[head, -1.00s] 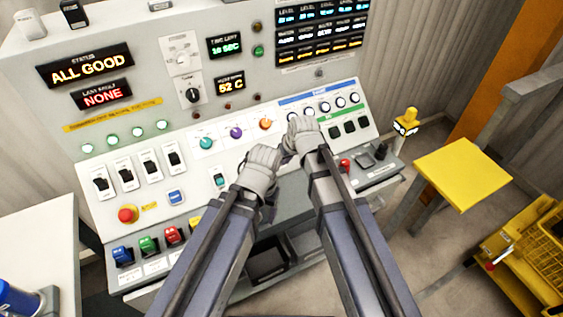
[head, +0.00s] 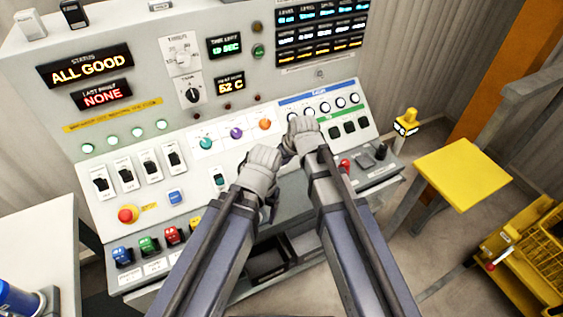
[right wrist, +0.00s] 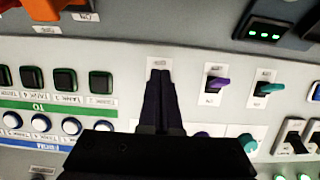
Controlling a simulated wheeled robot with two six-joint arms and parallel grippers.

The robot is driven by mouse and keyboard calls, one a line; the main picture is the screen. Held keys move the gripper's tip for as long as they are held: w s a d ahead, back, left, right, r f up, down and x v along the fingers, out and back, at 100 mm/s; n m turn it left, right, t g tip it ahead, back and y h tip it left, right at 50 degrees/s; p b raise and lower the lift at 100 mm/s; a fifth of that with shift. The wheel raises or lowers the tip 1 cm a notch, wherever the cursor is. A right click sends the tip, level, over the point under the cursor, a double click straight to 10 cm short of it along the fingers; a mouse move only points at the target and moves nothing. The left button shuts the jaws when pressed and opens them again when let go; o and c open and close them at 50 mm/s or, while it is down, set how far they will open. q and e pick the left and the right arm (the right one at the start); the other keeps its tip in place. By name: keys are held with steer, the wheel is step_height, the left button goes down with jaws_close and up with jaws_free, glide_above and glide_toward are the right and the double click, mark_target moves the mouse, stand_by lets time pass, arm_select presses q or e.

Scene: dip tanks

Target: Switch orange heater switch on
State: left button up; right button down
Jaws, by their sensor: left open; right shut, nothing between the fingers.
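The orange heater switch itself does not show. My right gripper covers its likely place, beside the purple switch (right wrist: 217,83) and the teal switch (right wrist: 266,88) in the right wrist view. A white label plate (right wrist: 160,63) shows around my right gripper's fingertips (right wrist: 159,76), which are shut with nothing between them. Whether they touch a lever cannot be told. My left gripper (head: 262,172) is lower and to the left, open, and hides the purple switch there.
A lower ledge has coloured toggles (head: 148,244). A yellow stool (head: 462,173) stands at right.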

arm_select(q)
steer(key=shift+f+b, duration=0.25)
steer(key=shift+b, duration=0.05)
arm_select(e)
steer(key=shift+f, duration=0.25)
arm_select(q)
steer(key=shift+f+b, duration=1.35)
steer(key=shift+f, duration=0.05)
arm_select(e)
steer(key=shift+f, duration=1.4)
arm_select(q)
steer(key=shift+r+p, duration=0.35)
arm_select(e)
steer(key=shift+w+a+r, duration=0.2)
steer(key=shift+w+a, duration=0.05)
steer(key=shift+w, duration=0.3)
steer(key=shift+w+a+r, duration=0.15)
steer(key=shift+w+a, duration=0.1)
steer(key=shift+w, duration=0.3)
steer(key=shift+w+a, duration=0.15)
steer(key=shift+w, duration=0.05)
arm_select(q)
steer(key=shift+r+p, duration=1.05)
arm_select(e)
steer(key=s, duration=0.1)
steer(key=s+d+r, duration=0.2)
steer(key=shift+s, duration=0.35)
